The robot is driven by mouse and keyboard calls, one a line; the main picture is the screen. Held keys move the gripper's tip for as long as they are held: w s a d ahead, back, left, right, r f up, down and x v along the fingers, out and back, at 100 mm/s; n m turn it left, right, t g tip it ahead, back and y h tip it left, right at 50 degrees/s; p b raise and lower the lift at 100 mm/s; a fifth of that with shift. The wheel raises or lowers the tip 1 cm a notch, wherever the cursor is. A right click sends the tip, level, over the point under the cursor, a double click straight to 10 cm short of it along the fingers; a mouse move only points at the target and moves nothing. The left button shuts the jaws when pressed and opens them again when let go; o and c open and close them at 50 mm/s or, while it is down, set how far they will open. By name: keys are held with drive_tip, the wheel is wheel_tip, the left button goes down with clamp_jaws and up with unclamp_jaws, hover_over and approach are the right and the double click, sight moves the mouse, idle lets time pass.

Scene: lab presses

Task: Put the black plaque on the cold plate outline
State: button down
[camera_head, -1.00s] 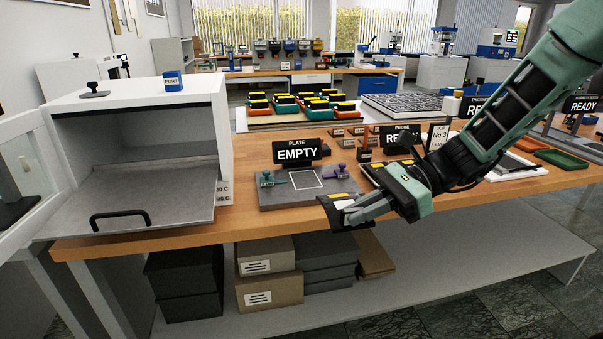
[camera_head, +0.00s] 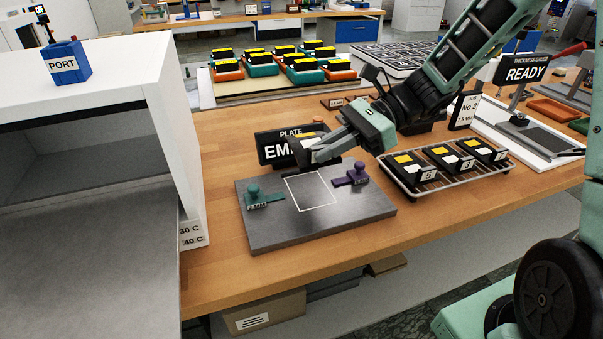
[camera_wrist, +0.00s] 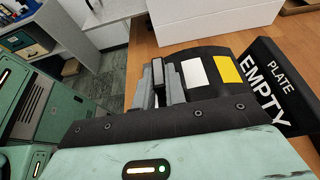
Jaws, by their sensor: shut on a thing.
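The black plaque (camera_wrist: 205,65) has a white and a yellow label on it. It is in the jaws of my gripper (camera_wrist: 165,85) in the wrist view. In the head view my gripper (camera_head: 335,147) holds the plaque (camera_head: 308,153) above the table, in front of the PLATE EMPTY sign (camera_head: 275,150), partly covering it. The grey cold plate (camera_head: 275,230) lies below, with a white square outline (camera_head: 313,190) that is empty. The gripper and plaque appear above the outline's back edge; the exact height is hard to tell.
A teal clamp (camera_head: 264,198) and a purple clamp (camera_head: 352,177) flank the outline on the plate. A wire rack (camera_head: 407,191) with three black blocks stands to the right. A white open press box (camera_head: 165,110) stands at the left. Bare wood lies in front of the plate.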

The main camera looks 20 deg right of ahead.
hover_over(324, 202)
wheel_tip(324, 202, down, 6)
drive_tip(key=shift+f+b, duration=0.1)
drive_tip(key=shift+b, duration=0.25)
drive_tip(key=shift+f, duration=1.9)
drive_tip(key=shift+f+b, duration=0.2)
drive_tip(key=shift+b, duration=0.1)
drive_tip(key=c, duration=1.5)
unclamp_jaws()
drive_tip(key=shift+o, duration=0.2)
drive_tip(key=shift+r, duration=0.1)
